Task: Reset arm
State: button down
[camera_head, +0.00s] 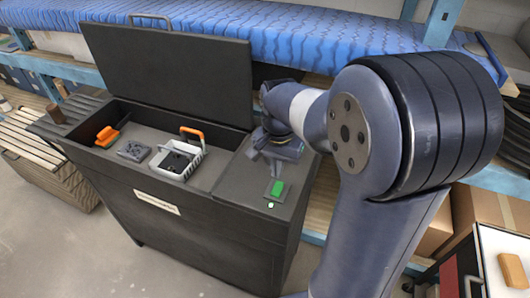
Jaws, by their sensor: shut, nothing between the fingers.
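My arm rises on the right of the head camera view and bends over toward the dark cabinet (205,222). My gripper (278,170) is at the arm's far end, above the right part of the cabinet top, a little behind a green button (277,190). It is small and partly hidden by its own wrist, and it appears shut with nothing held. I cannot tell whether it touches the cabinet top.
The cabinet's lid (170,70) stands open. Inside are an orange object (106,137), a dark grey part (133,150) and a white basket (176,163) with an orange handle. Blue-covered shelving (230,32) stands behind. Cardboard boxes (482,210) are at the right. Floor is clear at front left.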

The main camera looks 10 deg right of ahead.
aim_at(276, 192)
jog(key=shift+f+b, duration=3.05)
jog(key=shift+f, duration=0.55)
jog(key=shift+r, duration=0.15)
